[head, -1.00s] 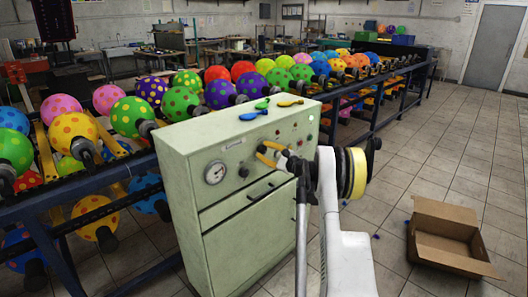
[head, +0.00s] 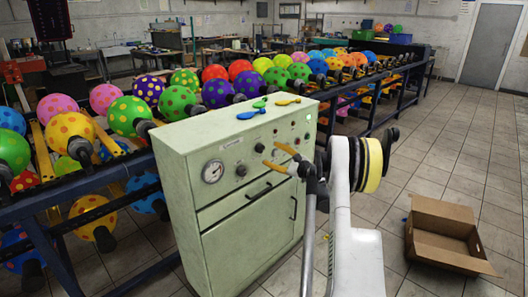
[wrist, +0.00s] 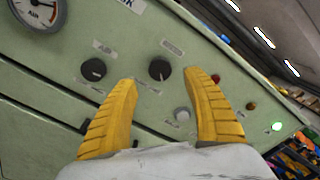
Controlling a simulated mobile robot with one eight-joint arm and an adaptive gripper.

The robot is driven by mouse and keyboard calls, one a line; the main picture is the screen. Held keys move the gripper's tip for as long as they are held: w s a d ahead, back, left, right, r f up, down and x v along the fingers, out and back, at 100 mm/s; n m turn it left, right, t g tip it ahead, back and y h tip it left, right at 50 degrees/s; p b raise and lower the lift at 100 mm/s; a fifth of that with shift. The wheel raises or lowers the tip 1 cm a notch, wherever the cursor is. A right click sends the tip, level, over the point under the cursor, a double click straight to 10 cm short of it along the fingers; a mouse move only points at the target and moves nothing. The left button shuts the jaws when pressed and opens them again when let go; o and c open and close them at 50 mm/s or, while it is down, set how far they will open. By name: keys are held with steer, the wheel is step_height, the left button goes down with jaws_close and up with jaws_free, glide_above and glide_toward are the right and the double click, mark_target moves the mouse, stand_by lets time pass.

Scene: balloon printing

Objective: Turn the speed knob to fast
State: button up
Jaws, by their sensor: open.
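The pale green machine cabinet (head: 250,245) carries a control panel. Two black knobs sit on it: a left knob (wrist: 94,69) and a right knob (wrist: 160,69), each under a small label I cannot read surely. Each knob has a small light mark near its lower side. In the head view the right knob (head: 259,147) is just left of my fingertips. My gripper (head: 270,154) has yellow-orange fingers, spread open and empty. In the wrist view the gripper (wrist: 165,80) frames the right knob between its fingertips, apparently standing off from the panel.
A gauge (head: 212,171) sits left of the knobs. A grey button (wrist: 182,114), red button (wrist: 216,78) and lit green lamp (wrist: 277,126) are right of them. Loose balloons (head: 250,114) lie on the cabinet top. Balloon racks stand behind; an open carton (head: 440,235) is on the floor.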

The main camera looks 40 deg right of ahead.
steer(key=s, duration=0.5)
steer(key=shift+s+d, duration=0.2)
